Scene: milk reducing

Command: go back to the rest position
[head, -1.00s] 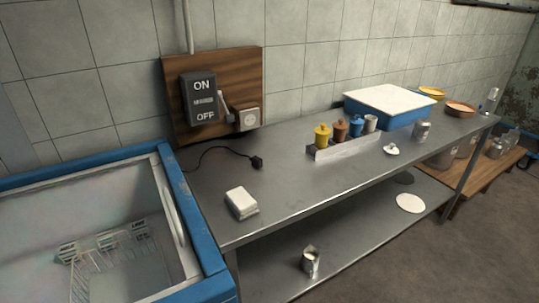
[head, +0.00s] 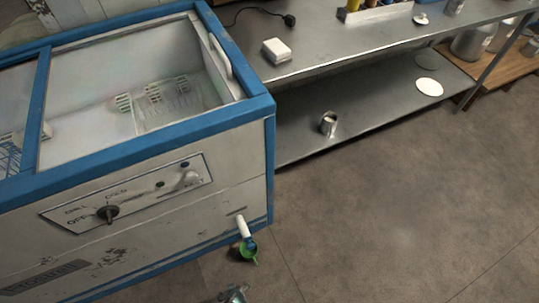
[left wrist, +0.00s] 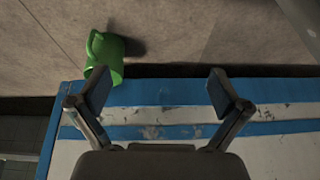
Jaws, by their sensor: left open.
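My left gripper (left wrist: 158,90) is open in the left wrist view, with nothing between its fingers. Beyond it are the white and blue side of the chest freezer (left wrist: 180,118) and a green cup (left wrist: 106,55) at upper left, apart from the fingers. In the head view the green cup (head: 248,252) is by the freezer's front right corner, below a white spout. A small grey metallic piece shows at the bottom edge of the head view; I cannot tell which part it is. My right gripper is not in view.
The chest freezer (head: 150,183) fills the left, its open top showing wire racks. A steel table (head: 345,52) behind it holds a white block (head: 277,51). A metal can (head: 328,123) stands on its lower shelf. The floor (head: 400,210) at right is clear.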

